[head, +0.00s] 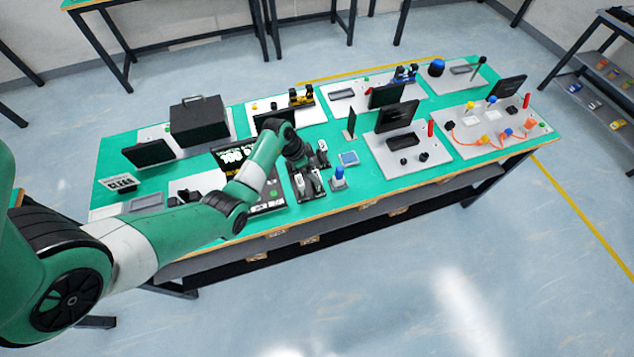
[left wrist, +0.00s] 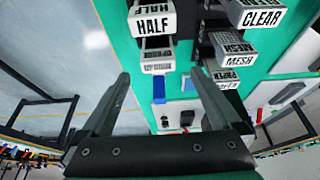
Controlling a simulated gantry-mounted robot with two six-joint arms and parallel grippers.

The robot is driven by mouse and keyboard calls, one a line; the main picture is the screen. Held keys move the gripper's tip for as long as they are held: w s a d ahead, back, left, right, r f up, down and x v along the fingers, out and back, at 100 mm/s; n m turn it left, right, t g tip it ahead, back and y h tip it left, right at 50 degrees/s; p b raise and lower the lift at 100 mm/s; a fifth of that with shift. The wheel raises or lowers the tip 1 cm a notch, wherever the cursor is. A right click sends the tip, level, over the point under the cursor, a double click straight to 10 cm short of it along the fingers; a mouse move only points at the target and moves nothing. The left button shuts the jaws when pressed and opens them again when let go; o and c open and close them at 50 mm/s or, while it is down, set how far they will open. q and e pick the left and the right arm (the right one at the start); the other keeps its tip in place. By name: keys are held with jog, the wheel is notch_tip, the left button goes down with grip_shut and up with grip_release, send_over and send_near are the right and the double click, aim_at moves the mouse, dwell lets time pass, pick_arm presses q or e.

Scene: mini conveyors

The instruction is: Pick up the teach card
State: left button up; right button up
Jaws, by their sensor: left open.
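I cannot tell which item is the teach card; no label reading "teach" is legible. Several white labelled blocks stand in a dark rack (head: 296,187) on the green table. In the left wrist view one block reads HALF (left wrist: 153,24), one CLEAR (left wrist: 260,16) and one MESH (left wrist: 238,62); others are partly hidden or upside down. My left gripper (head: 297,162) is above the rack, at its far end. In the left wrist view its two fingers are spread wide with nothing held between them. My right gripper is not in view.
A blue-topped post (head: 338,174) and a small blue square panel (head: 349,158) stand right of the rack. A black case (head: 200,122) is behind left. White boards with dark screens (head: 396,116) fill the table's right half. Bare green table shows between them.

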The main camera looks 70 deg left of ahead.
aim_at(317, 174)
pick_arm(q)
jog(key=b+x, duration=0.2)
jog(key=x, duration=0.1)
jog(key=b+x, duration=0.1)
jog(key=x, duration=0.1)
jog(key=shift+s+d+f, duration=0.1)
jog(key=shift+s+f, duration=0.1)
jog(key=shift+s, duration=0.05)
jog(key=c, duration=1.4)
jog(key=shift+r, duration=0.1)
jog(key=shift+c, duration=0.2)
jog(key=shift+r+p, duration=0.45)
jog(key=shift+r, duration=0.05)
notch_tip(317, 174, up, 3)
jog(key=shift+f+p, duration=0.2)
jog(key=shift+p, duration=0.55)
jog(key=s+d+r+p, duration=0.7)
jog(key=s+d+r, duration=0.1)
jog(key=s, duration=0.3)
jog(key=shift+v, duration=0.75)
